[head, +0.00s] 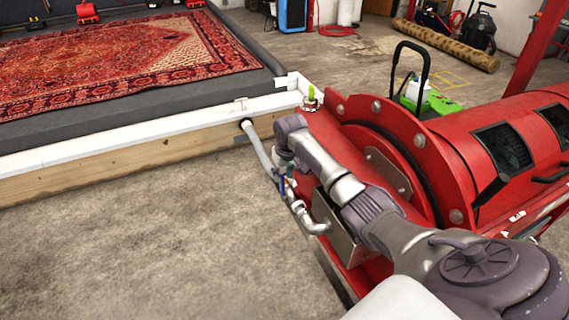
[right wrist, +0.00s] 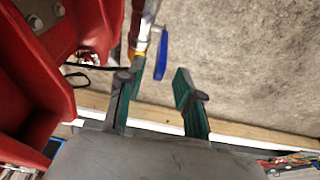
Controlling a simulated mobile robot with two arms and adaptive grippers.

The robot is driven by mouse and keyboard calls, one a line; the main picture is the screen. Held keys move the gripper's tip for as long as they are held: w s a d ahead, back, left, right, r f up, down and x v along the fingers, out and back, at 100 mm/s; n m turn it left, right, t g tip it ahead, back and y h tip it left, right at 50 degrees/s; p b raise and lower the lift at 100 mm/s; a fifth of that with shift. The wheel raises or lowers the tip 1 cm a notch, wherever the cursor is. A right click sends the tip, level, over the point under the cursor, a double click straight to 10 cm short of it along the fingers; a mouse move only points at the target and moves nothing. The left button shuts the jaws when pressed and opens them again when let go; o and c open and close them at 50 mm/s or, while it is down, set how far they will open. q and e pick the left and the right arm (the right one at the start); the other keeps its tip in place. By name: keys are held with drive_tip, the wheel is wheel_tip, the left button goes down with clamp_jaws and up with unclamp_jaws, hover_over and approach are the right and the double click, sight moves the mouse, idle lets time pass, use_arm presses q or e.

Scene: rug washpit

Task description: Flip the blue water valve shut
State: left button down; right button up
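The blue valve handle (right wrist: 161,55) shows in the right wrist view, beside a metal pipe fitting (right wrist: 143,40) and just past my fingertips, roughly between them. In the head view the blue handle (head: 282,187) is small and partly hidden on the white pipe at the red machine's side. My right gripper (right wrist: 162,72) is open, with its two green-padded fingers apart and nothing between them. In the head view the right gripper (head: 287,168) points down at the valve, mostly hidden by its own wrist. I cannot tell whether a finger touches the handle. My left gripper is not in view.
The red machine (head: 400,160) stands close beside my right arm. A grey hose (head: 258,145) and white pipe (head: 308,218) run by the valve. The wood-sided washpit edge (head: 130,160) and a red rug (head: 130,60) lie beyond. The concrete floor (head: 150,250) at left is clear.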

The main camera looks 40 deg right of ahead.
drive_tip(key=v, duration=0.6)
drive_tip(key=shift+r, duration=0.15)
